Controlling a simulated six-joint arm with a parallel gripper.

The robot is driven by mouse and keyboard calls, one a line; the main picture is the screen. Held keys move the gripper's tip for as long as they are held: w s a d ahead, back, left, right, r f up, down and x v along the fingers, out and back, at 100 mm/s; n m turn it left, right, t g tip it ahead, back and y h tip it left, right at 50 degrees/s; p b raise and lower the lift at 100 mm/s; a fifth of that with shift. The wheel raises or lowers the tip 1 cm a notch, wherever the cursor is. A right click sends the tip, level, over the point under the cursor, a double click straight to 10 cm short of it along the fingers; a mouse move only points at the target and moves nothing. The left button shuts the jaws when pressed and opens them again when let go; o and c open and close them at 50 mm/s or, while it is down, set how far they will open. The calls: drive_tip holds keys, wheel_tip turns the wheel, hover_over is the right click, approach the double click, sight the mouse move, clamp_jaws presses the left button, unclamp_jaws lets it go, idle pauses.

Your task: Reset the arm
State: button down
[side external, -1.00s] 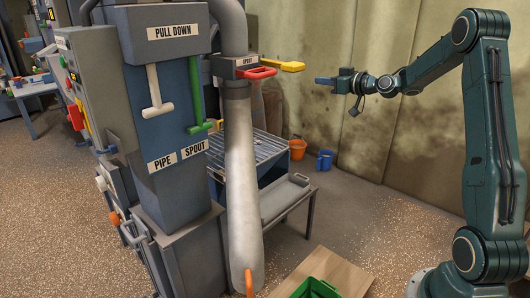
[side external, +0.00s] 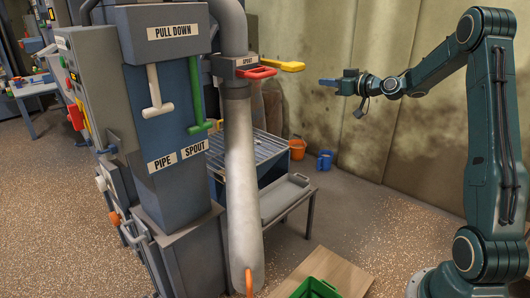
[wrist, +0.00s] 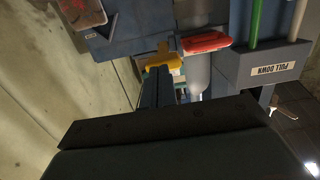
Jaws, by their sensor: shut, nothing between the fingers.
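My gripper (side external: 328,82) is at the upper right in the side external view, held out level in the air. It is shut and empty, with its fingers pointing left at the machine. A gap separates it from the yellow handle (side external: 291,66) and the red handle (side external: 262,72) at the spout. In the wrist view my shut fingers (wrist: 157,88) show as a dark narrow bar, with the yellow handle (wrist: 164,59) and red handle (wrist: 206,42) beyond them.
The machine has a white handle (side external: 157,92) and a green handle (side external: 196,95) under a PULL DOWN label. A pale spout pipe (side external: 242,180) hangs down. A green crate (side external: 316,288) sits on a wooden board (side external: 343,273). Orange (side external: 297,148) and blue (side external: 325,159) buckets stand near the wall. Air around my gripper is clear.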

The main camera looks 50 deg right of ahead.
drive_tip(key=s+a+r+n+g+y, duration=0.1)
drive_tip(key=s+a+g, duration=0.25)
drive_tip(key=a, duration=0.75)
drive_tip(key=s+a+r+n+g+y, duration=0.15)
drive_tip(key=s+a, duration=0.25)
drive_tip(key=a, duration=0.7)
drive_tip(key=s+a+f+g, duration=0.2)
drive_tip(key=s, duration=0.6)
drive_tip(key=s+a+f+m+g+h, duration=0.1)
drive_tip(key=s+a+g, duration=0.1)
drive_tip(key=s, duration=0.6)
drive_tip(key=s+a+f+m+g+h, duration=0.1)
drive_tip(key=s+a, duration=0.3)
drive_tip(key=s, duration=0.5)
drive_tip(key=shift+a+f+g, duration=0.25)
drive_tip(key=shift+f+g, duration=0.25)
drive_tip(key=shift+f, duration=0.35)
drive_tip(key=shift+m+h, duration=0.25)
